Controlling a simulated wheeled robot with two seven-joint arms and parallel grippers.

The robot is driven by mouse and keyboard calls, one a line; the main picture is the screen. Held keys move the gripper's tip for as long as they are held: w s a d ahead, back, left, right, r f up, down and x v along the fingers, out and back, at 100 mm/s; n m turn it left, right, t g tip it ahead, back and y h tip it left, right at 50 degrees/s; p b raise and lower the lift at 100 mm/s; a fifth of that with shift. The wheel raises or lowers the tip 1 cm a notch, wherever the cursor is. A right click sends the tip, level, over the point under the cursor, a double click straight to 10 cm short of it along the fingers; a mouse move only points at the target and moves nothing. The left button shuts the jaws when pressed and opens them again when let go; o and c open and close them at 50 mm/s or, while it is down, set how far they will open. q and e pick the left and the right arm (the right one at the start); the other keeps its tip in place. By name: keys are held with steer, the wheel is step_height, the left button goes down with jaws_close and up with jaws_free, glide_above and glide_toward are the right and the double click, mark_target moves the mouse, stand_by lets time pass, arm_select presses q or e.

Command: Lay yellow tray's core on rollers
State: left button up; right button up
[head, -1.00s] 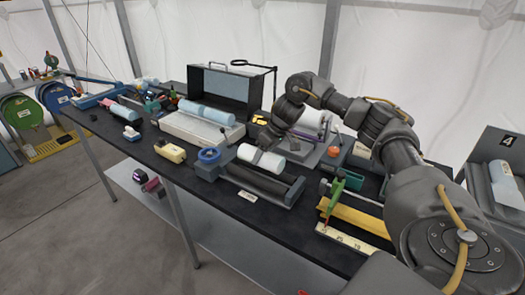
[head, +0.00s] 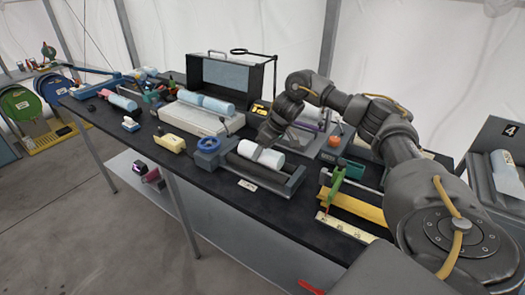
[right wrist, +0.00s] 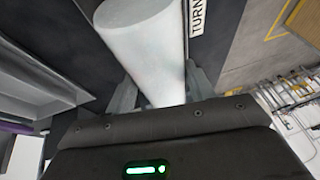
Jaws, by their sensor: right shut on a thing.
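My right gripper (head: 266,143) is shut on a pale white-blue cylindrical core (head: 272,160). In the right wrist view the core (right wrist: 145,45) runs between the two fingers (right wrist: 160,92). The core is over the dark roller stand (head: 285,187), which has a blue handwheel (head: 208,144) at its left end. I cannot tell whether the core touches the rollers. A long yellow tray (head: 352,207) lies to the right of the stand, with no core visible in it. My left gripper is out of view.
A green-handled tool (head: 338,174) stands by the yellow tray, and a ruler-like strip (head: 346,227) lies in front. A grey bed with a blue roll (head: 205,103) is behind left. An orange ball (head: 334,142) is behind right.

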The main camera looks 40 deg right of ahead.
steer(key=shift+f, duration=0.2)
stand_by(0.5)
steer(key=o, duration=1.4)
steer(key=shift+c, duration=0.2)
steer(key=shift+f, duration=0.1)
steer(key=shift+s+d+r, duration=0.15)
steer(key=shift+r, duration=0.35)
steer(key=p+v, duration=0.1)
steer(key=v, duration=0.8)
steer(key=shift+s+r+p, duration=0.15)
steer(key=shift+r+p, duration=0.25)
